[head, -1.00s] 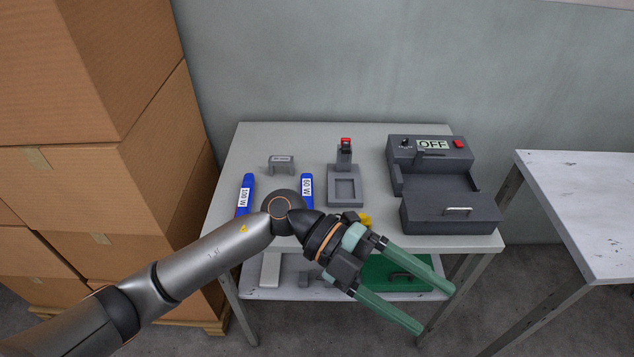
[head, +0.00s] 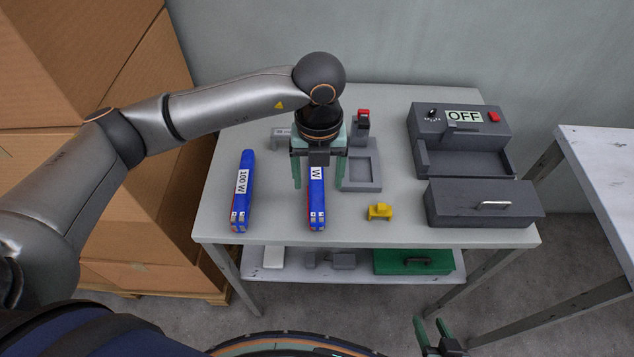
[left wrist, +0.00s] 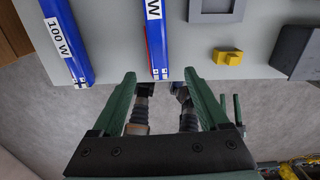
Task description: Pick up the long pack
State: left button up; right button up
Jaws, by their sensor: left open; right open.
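Two blue packs lie side by side on the table. The left pack (head: 241,205), labelled 100 W, looks the longer; it also shows in the left wrist view (left wrist: 62,30). The other pack (head: 316,205) shows a "W" label, partly hidden by my left gripper. My left gripper (head: 318,184) is open and empty, over this second pack, with a finger to each side of it in the head view. In the left wrist view the pack (left wrist: 155,40) appears beyond the open fingers (left wrist: 159,75). My right gripper (head: 430,321) is open at the bottom edge, away from the table.
A grey stand (head: 361,173) with a red top and a yellow part (head: 380,211) are right of the packs. A grey box (head: 480,206) and a tester reading OFF (head: 460,135) stand further right. A green case (head: 413,262) is on the lower shelf. Cartons (head: 75,60) stand left.

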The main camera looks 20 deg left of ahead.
aim_at(317, 202)
pick_arm(q)
notch_tip(317, 202, down, 8)
jog(key=shift+w+a+f, duration=0.1)
jog(key=shift+w+a, duration=0.05)
dwell(0.3)
grip_shut()
dwell(0.5)
